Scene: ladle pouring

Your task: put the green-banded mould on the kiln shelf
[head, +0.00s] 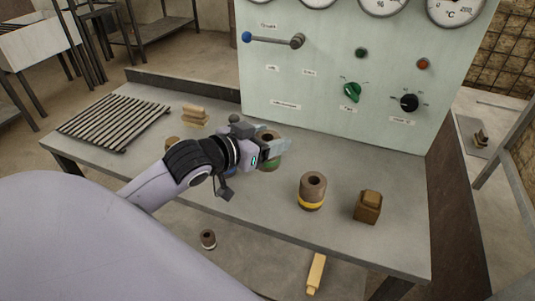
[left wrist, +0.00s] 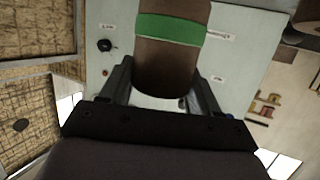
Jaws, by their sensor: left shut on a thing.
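The green-banded mould (head: 269,135) is a brown cylinder with a hole in its top, near the middle of the table in front of the panel. My left gripper (head: 272,149) is shut on it, and its fingers partly hide it. In the left wrist view the mould (left wrist: 172,62) stands between the two fingers (left wrist: 165,92), with its green band beyond the fingertips. I cannot tell whether its base touches the table. A dark slatted rack (head: 115,121), which looks like the kiln shelf, lies empty at the table's left end. My right gripper is not in view.
A yellow-banded mould (head: 312,188) and a brown block (head: 368,207) stand to the right. Tan bricks (head: 194,117) and a small brown piece (head: 172,143) lie between gripper and rack. Something blue (head: 231,171) is mostly hidden under my arm. The gauge panel (head: 325,100) stands behind.

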